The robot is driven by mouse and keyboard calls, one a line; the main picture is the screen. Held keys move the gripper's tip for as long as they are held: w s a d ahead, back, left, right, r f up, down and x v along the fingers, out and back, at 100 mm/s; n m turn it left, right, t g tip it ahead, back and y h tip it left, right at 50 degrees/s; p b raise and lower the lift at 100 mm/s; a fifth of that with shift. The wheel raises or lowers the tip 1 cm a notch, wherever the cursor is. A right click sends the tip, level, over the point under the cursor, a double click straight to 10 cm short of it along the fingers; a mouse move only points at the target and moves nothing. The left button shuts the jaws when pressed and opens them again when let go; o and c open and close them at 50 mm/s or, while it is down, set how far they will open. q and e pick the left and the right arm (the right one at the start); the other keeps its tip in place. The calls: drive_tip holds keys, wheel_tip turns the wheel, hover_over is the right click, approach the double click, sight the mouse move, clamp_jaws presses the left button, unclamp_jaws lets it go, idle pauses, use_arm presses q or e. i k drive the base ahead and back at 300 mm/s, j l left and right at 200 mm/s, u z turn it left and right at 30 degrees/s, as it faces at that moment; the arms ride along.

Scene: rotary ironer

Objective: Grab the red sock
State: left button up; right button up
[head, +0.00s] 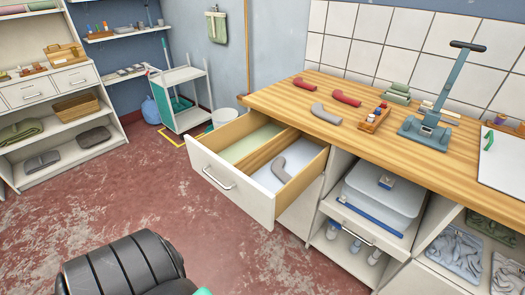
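Two small red sock-shaped pieces lie on the wooden counter: a red sock (304,83) near the back left, and another red sock (346,98) to its right. A grey sock (326,114) lies in front of them on the counter. An open drawer (230,187) below has two compartments split by a wooden divider. Another grey sock (280,170) lies in the right, pale compartment; the left, greenish compartment looks empty. Neither of my grippers is in view; only a dark part of my body shows at the bottom left.
On the counter (282,101) stand a wooden tray (374,119) of small items, folded green cloths (397,93), a blue-grey press stand (428,130) and a white board (503,158). Open shelves below hold a lidded bin (383,195).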

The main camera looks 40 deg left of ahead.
sight(298, 81)
drive_tip(key=u, duration=1.45)
drive_tip(key=i+j+u, duration=0.3)
drive_tip(key=u, duration=0.15)
drive_tip(key=i+j+u, duration=0.25)
drive_tip(key=u, duration=0.2)
drive_tip(key=i+u, duration=0.9)
drive_tip(key=i+z, duration=0.3)
drive_tip(key=i, duration=0.15)
drive_tip(key=i+j+z, duration=0.1)
drive_tip(key=i+z, duration=0.2)
drive_tip(key=i, duration=0.2)
drive_tip(key=i+j+z, duration=0.3)
drive_tip(key=i, duration=0.15)
drive_tip(key=i+l+z, duration=0.25)
drive_tip(key=i+z, duration=0.25)
drive_tip(key=i+l+z, duration=0.1)
drive_tip(key=i+z, duration=0.85)
drive_tip(key=k+j, duration=0.05)
drive_tip(key=k, duration=0.05)
